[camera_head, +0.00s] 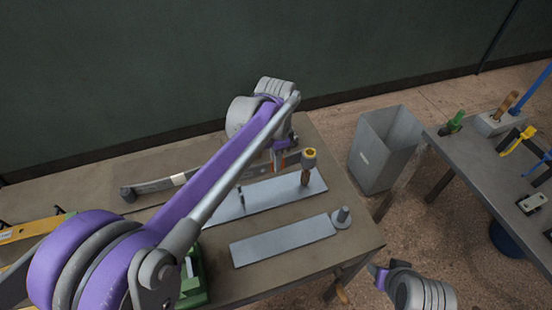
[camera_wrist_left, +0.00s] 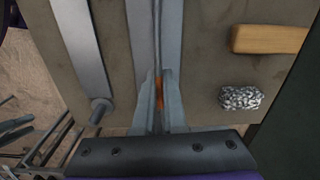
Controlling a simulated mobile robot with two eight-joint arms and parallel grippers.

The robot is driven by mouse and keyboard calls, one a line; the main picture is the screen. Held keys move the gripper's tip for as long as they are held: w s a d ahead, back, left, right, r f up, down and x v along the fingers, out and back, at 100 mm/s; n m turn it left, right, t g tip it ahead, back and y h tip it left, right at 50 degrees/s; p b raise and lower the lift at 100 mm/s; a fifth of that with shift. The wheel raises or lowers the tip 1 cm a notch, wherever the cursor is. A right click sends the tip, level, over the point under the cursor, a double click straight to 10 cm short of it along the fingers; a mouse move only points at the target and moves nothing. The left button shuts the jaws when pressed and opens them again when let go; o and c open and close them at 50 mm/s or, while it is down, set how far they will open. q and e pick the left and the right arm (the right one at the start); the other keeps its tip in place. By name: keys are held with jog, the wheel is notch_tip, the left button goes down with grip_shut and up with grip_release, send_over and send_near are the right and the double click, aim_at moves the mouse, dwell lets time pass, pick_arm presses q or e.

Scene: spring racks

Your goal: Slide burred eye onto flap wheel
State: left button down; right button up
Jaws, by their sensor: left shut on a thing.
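A long dark, slightly curved spring bar (camera_head: 152,187) with a pale band lies across the back of the bench, its rounded eye end at the left. My left gripper (camera_head: 282,158) is shut on the bar near its right end; the wrist view shows the bar (camera_wrist_left: 157,40) running between the fingers (camera_wrist_left: 159,105). The flap wheel (camera_head: 309,159), brown with a yellow top, stands upright on a grey plate (camera_head: 260,198), just right of the gripper. An orange patch shows between the fingers; I cannot tell what it belongs to. My right gripper (camera_head: 378,274) shows only partly at the bottom.
A second grey plate (camera_head: 280,241) with a short post (camera_head: 343,215) lies in front. A wooden handle (camera_wrist_left: 270,39) and a steel wool pad (camera_wrist_left: 240,98) lie beside the bar. A grey bin (camera_head: 383,150) stands right of the bench; a tool table (camera_head: 480,165) is beyond.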

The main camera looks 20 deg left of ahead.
aim_at(276, 189)
pick_arm(q)
jog(key=shift+f, duration=0.75)
jog(key=shift+b, duration=0.3)
pick_arm(e)
jog(key=shift+s+f, duration=0.25)
jog(key=shift+f, duration=0.3)
pick_arm(q)
jog(key=shift+f+b, duration=2.2)
jog(key=shift+f, duration=1.7)
pick_arm(e)
jog(key=shift+s+f, duration=0.2)
jog(key=shift+f, duration=0.7)
jog(key=shift+s+f, duration=0.25)
jog(key=shift+f, duration=0.6)
jog(key=shift+s+f, duration=0.2)
jog(key=shift+f, duration=0.7)
pick_arm(q)
jog(key=c, duration=0.9)
grip_release()
notch_tip(276, 189, up, 11)
jog(key=shift+f+p, duration=0.1)
jog(key=shift+p, duration=0.35)
pick_arm(e)
jog(key=shift+w+r, duration=0.1)
jog(key=shift+r, duration=0.4)
pick_arm(q)
jog(key=shift+s, duration=0.15)
